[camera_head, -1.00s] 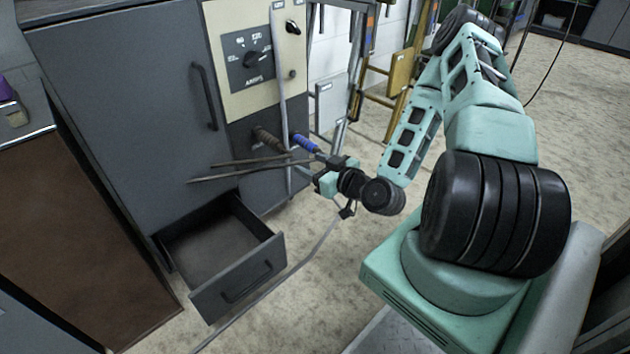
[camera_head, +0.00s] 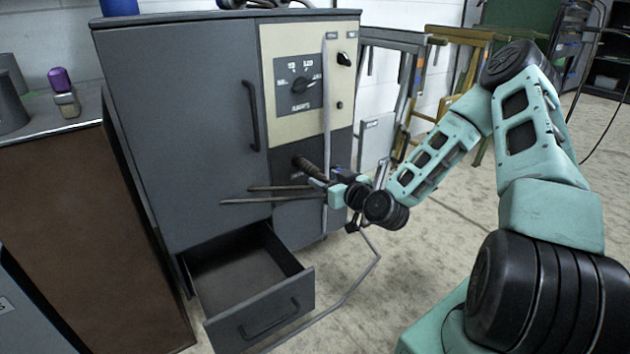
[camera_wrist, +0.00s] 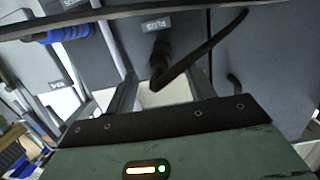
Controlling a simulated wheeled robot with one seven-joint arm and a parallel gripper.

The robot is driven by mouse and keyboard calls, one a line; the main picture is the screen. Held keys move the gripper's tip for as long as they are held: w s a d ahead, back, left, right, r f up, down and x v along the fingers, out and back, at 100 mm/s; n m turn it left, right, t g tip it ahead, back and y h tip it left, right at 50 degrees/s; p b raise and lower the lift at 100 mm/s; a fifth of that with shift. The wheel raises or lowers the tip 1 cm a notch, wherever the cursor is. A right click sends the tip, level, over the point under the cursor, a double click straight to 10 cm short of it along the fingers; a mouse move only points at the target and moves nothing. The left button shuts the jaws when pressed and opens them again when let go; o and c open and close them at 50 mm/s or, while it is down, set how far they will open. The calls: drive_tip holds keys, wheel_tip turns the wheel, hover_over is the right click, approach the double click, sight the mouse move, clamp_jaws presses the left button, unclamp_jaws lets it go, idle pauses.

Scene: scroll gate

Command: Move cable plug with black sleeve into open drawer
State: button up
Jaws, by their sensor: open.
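The plug with the dark sleeve (camera_head: 308,167) sticks out of the lower front panel of the grey machine in the head view. In the wrist view this plug (camera_wrist: 160,52) lies just beyond and between my fingertips, with a dark cable (camera_wrist: 205,52) bending from it to the upper right. My gripper (camera_head: 326,184) is open in front of the panel, close to the plug; in the wrist view its two fingers (camera_wrist: 163,84) are spread with no visible grip on it. The open drawer (camera_head: 258,322) is below and to the left, and its visible floor is empty.
A blue-sleeved plug (camera_wrist: 68,33) is at upper left in the wrist view. A long dark rod or cable (camera_wrist: 110,13) crosses above. A grey upright bar (camera_head: 327,105) stands before the control panel (camera_head: 298,82).

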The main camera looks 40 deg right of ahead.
sight(319, 176)
drive_tip(key=w, duration=0.2)
drive_tip(key=w+b, duration=0.1)
drive_tip(key=w+f, duration=0.1)
drive_tip(key=w, duration=0.1)
drive_tip(key=shift+w+b, duration=0.3)
drive_tip(key=shift+w, duration=0.05)
clamp_jaws()
drive_tip(key=shift+s, duration=0.2)
idle(0.4)
drive_tip(key=shift+s+p, duration=0.35)
drive_tip(key=shift+s, duration=1.75)
